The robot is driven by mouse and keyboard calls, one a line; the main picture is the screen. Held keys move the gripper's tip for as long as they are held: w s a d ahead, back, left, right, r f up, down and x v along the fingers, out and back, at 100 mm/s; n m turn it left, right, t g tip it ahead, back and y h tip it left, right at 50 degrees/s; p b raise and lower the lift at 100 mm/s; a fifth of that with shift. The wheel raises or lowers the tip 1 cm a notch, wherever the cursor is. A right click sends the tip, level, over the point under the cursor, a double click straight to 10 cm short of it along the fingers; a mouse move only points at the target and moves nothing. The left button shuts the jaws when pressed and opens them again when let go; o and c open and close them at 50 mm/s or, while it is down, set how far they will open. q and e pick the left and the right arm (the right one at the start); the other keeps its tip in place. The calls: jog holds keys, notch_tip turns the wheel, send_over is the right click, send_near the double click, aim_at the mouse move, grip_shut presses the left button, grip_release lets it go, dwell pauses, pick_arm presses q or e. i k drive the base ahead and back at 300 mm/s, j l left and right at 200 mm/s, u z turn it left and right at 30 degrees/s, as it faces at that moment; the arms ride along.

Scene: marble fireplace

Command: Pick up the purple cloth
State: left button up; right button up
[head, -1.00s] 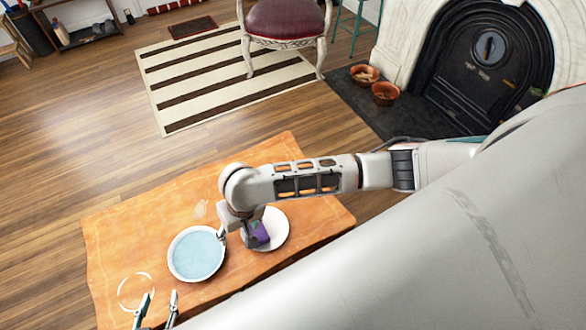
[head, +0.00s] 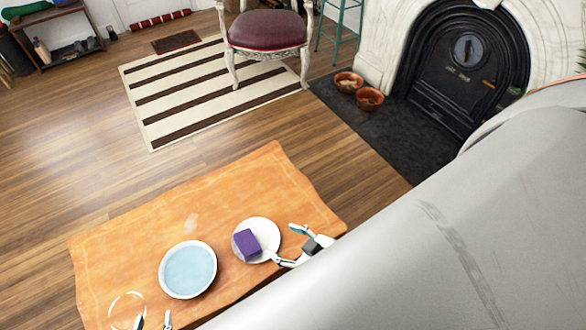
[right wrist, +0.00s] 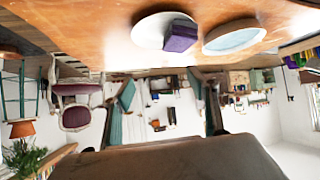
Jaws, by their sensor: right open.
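The purple cloth (head: 247,243) is a folded block lying on the left part of a round white plate (head: 268,229) on the wooden table. My right gripper (head: 283,243) is open and empty at the plate's right side, its fingers spread apart, one close to the plate's rim. It is beside the cloth, not around it. The right wrist view, turned upside down, also shows the cloth (right wrist: 180,37) on the plate (right wrist: 148,28). My left gripper (head: 154,321) is at the bottom edge, partly cut off, with its two fingertips apart and nothing between them.
A white bowl with pale blue contents (head: 190,272) stands left of the plate. A clear round glass-like rim (head: 127,308) is at the table's left. A red-seated chair (head: 268,30) and fireplace (head: 465,70) stand beyond.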

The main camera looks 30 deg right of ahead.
aim_at(250, 248)
jog(key=j+z, duration=0.15)
jog(key=z, duration=0.35)
jog(key=k+j+z, duration=0.1)
jog(key=j, duration=0.2)
jog(key=k+j, duration=0.15)
jog(key=j, duration=0.2)
jog(key=k+j+z, duration=0.15)
jog(key=j, duration=0.15)
